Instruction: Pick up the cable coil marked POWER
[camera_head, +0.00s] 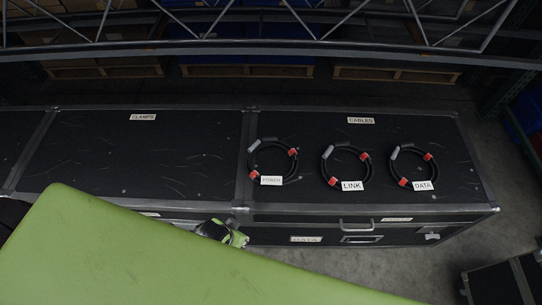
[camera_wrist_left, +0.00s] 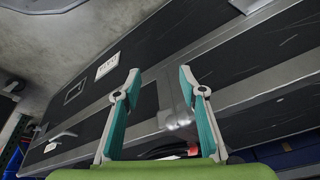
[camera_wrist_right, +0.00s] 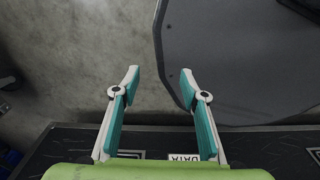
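The POWER cable coil (camera_head: 273,161) is a black ring with red ties, lying flat on the dark case top marked CABLES. Its white label (camera_head: 271,181) reads POWER. The LINK coil (camera_head: 347,168) and the DATA coil (camera_head: 412,168) lie to its right. My left gripper (camera_wrist_left: 160,85) is open and empty, in front of the case side with its metal edging. My right gripper (camera_wrist_right: 160,85) is open and empty, with floor and a dark grey round-cornered surface beyond it. In the head view my green arm covers the lower left, and a gripper part shows by the case front.
The case (camera_head: 360,120) has metal edges and a front handle. A CLAMPS case top (camera_head: 143,130) to its left is bare. A metal truss (camera_head: 270,45) crosses the top of the head view. Another dark case (camera_head: 500,282) stands at the lower right, with floor between.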

